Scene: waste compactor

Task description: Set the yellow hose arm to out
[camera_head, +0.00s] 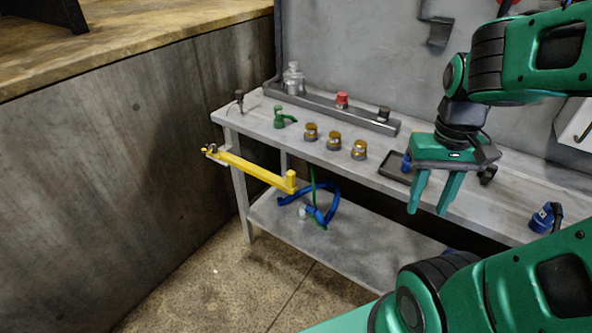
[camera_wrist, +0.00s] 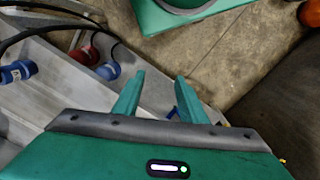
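The yellow hose arm (camera_head: 255,170) is a flat bar at the left front of the grey bench in the head view. Its left end is at a small metal fitting near the bench's left corner. Its free end, with an upright yellow block (camera_head: 291,181), sticks out to the right in front of the bench. My gripper (camera_head: 428,205) is open and empty, pointing down at the bench's front edge, well to the right of the yellow arm. In the wrist view its two green fingers (camera_wrist: 156,97) are apart with nothing between them. The yellow arm is mostly out of the wrist view.
The bench (camera_head: 310,150) carries brass fittings (camera_head: 334,140), a green valve (camera_head: 284,117) and a black tray (camera_head: 397,168). A blue hose (camera_head: 330,205) lies on the lower shelf (camera_head: 345,252). A grey wall (camera_head: 120,160) stands left. Floor is clear before the bench.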

